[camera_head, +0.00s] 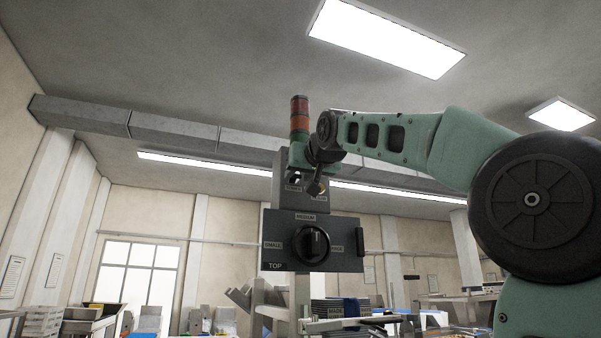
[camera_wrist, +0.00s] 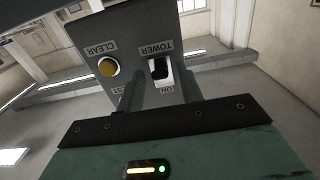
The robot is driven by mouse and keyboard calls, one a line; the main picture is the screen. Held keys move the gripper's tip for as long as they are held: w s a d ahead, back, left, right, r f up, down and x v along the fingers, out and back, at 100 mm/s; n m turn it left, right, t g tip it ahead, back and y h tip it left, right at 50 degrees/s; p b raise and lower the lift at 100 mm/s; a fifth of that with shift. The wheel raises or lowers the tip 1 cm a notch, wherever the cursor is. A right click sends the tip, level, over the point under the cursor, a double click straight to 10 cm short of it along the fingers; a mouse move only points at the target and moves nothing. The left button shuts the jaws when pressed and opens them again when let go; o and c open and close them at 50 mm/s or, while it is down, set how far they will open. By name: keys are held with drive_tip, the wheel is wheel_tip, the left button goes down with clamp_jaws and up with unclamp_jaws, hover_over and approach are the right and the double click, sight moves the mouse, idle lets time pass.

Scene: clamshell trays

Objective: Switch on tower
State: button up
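The tower switch (camera_wrist: 160,70) is a black rocker with a white part beside it, on a grey panel that appears upside down in the wrist view. The signal tower (camera_head: 299,115), red over orange, stands above.
A yellow round button (camera_wrist: 108,67) labelled CLEAR is beside the switch. Below the grey box, a dark box (camera_head: 280,228) marked TOP carries a black rotary knob (camera_head: 313,245). Stacked trays (camera_head: 335,309) and a metal frame are lower down. The room left of the panel is open.

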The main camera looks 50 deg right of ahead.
clamp_jaws()
drive_tip(key=shift+r+p, duration=0.15)
drive_tip(key=shift+p, duration=0.15)
drive_tip(key=shift+r+g+y+p, duration=0.45)
drive_tip(key=shift+g+p, duration=0.4)
drive_tip(key=shift+p, duration=0.2)
drive_tip(key=shift+r+g+y+p, duration=0.35)
drive_tip(key=shift+g+y+p, duration=0.15)
drive_tip(key=shift+g+p, duration=0.45)
drive_tip(key=shift+r+g+y+p, duration=0.45)
drive_tip(key=shift+g+p, duration=0.35)
drive_tip(key=shift+p, duration=0.3)
drive_tip(key=shift+w+r+g+y, duration=0.1)
drive_tip(key=shift+r+g+y, duration=0.15)
drive_tip(key=shift+g, duration=0.25)
